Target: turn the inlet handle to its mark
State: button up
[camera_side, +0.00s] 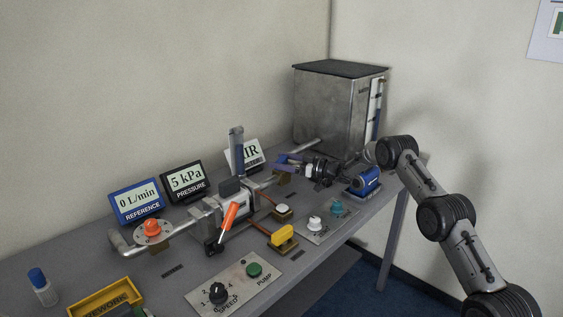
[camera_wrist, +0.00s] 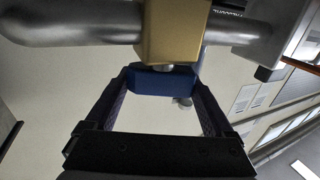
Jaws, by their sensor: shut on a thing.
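The inlet handle is a blue bar (camera_wrist: 165,81) under a brass valve body (camera_wrist: 170,32) on a grey pipe (camera_wrist: 75,22), as the wrist view shows. My gripper (camera_wrist: 164,74) has its two dark fingers on either side of the blue handle, shut on it. In the side view my gripper (camera_side: 286,161) reaches the pipe from the right, in front of the metal tank. The brass valve body (camera_side: 284,177) shows just below the fingers there. The handle is mostly covered by the fingers in the side view. I cannot make out its mark.
The metal tank (camera_side: 327,108) stands behind my gripper. A blue device (camera_side: 366,181) sits close by under my arm. Displays (camera_side: 184,180) line the back.

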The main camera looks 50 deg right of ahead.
jog(key=m+t+h, duration=0.1)
jog(key=m+h, duration=0.2)
jog(key=h, duration=0.1)
jog(key=shift+a+h, duration=0.1)
jog(key=shift+h, duration=0.2)
jog(key=shift+m+h, duration=0.6)
jog(key=shift+h, duration=0.3)
jog(key=o, duration=1.1)
jog(key=s, duration=0.7)
jog(key=shift+s, duration=0.25)
